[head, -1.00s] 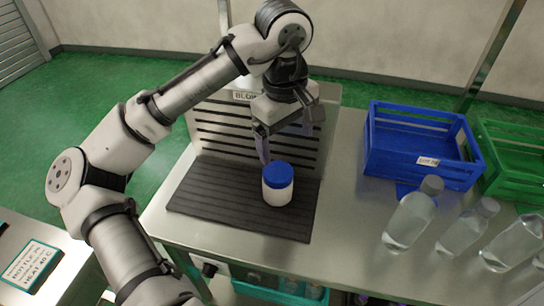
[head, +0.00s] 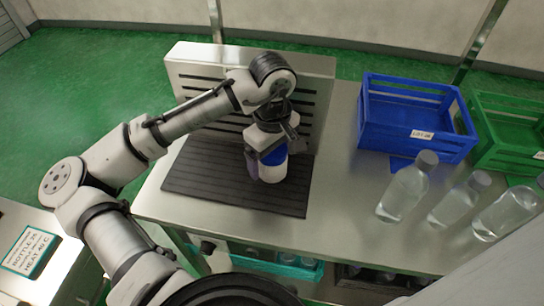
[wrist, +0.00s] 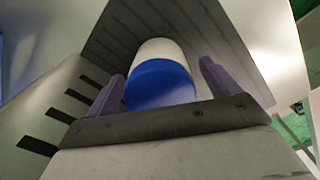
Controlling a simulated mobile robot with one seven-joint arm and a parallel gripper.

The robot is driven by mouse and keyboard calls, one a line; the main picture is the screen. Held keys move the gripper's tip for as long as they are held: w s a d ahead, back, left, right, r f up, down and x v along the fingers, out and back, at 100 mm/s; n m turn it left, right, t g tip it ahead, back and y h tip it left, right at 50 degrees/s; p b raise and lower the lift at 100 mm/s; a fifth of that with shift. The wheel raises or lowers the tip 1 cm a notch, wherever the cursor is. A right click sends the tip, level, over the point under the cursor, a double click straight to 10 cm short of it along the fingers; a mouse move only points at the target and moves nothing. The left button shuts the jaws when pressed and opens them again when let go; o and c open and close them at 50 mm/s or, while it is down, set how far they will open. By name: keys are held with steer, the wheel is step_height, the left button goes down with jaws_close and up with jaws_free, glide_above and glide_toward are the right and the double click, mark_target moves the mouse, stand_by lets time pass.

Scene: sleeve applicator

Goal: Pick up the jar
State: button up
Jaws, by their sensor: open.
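The jar is white with a blue lid (head: 272,166) and stands upright on a dark ribbed mat (head: 205,180) on the metal bench. My gripper (head: 268,160) is down at the jar, partly covering it in the head view. In the wrist view the jar (wrist: 160,75) lies between the two purple fingers of my gripper (wrist: 160,85), one on each side. A gap shows between the right finger and the jar; the left finger looks close to it. The fingers are open. Whether either one touches the jar cannot be told.
A slotted metal panel (head: 315,100) stands right behind the mat. To the right are a blue crate (head: 420,133), a green crate (head: 508,160) and clear bottles, one standing nearest (head: 402,195). Bench surface between mat and bottles is clear.

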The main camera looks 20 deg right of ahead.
steer(key=shift+f, duration=0.9)
steer(key=shift+c, duration=0.3)
steer(key=c, duration=1.2)
steer(key=shift+o, duration=0.2)
